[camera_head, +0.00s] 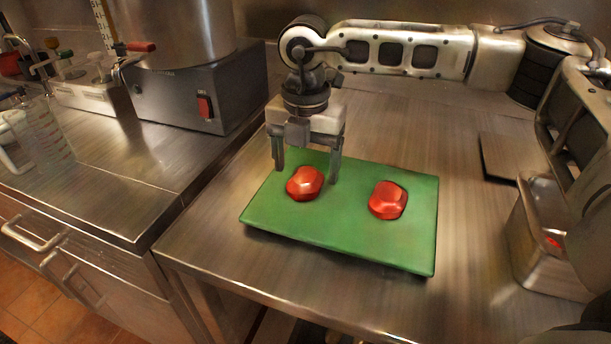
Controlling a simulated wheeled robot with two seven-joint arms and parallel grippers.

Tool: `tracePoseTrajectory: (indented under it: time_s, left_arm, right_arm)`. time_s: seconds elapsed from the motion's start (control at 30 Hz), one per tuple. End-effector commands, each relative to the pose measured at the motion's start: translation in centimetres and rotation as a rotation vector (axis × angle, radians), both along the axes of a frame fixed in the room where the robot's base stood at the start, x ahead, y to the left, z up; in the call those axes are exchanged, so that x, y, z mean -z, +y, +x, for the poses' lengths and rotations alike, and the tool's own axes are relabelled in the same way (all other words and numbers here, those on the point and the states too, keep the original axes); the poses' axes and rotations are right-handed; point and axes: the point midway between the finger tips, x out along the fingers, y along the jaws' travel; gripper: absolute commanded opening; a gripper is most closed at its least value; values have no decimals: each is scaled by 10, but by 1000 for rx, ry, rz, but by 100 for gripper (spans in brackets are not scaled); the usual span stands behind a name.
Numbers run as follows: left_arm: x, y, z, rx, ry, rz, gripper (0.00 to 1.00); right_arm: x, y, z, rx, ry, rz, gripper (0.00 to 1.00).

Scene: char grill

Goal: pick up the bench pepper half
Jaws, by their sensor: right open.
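Two red pepper halves lie apart on a green cutting board (330,240) on the steel bench. One pepper half (305,184) is on the left part of the board, and the other pepper half (388,200) is to the right. My right gripper (307,172) points down over the board's back left, its two fingers spread and empty. The left pepper half shows below and between the fingertips, slightly nearer the camera. I cannot tell whether the fingers touch the board. My left gripper is not in view.
A metal container (530,250) with something red inside stands at the right, partly behind my arm. A flat dark plate (497,157) lies behind it. A grey appliance with a red switch (205,106) and a large pot (180,35) stand at the back left. The bench around the board is clear.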

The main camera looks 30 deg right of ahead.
Motion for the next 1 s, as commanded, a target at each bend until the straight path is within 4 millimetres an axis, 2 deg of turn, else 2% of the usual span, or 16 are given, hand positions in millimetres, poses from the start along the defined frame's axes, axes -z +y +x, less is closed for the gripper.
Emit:
tracePoseTrajectory:
  time_s: [0.13, 0.4, 0.57, 0.6, 1.0]
  left_arm:
    - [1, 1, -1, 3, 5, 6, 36]
    - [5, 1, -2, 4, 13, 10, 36]
    - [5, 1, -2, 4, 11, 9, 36]
    - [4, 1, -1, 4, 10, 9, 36]
    - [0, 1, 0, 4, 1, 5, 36]
  right_arm:
    - [16, 0, 0, 0, 0, 0, 77]
    - [19, 0, 0, 0, -1, 0, 77]
    - [19, 0, 0, 0, -1, 0, 32]
    - [19, 0, 0, 0, -1, 0, 28]
    - [13, 0, 1, 0, -3, 1, 28]
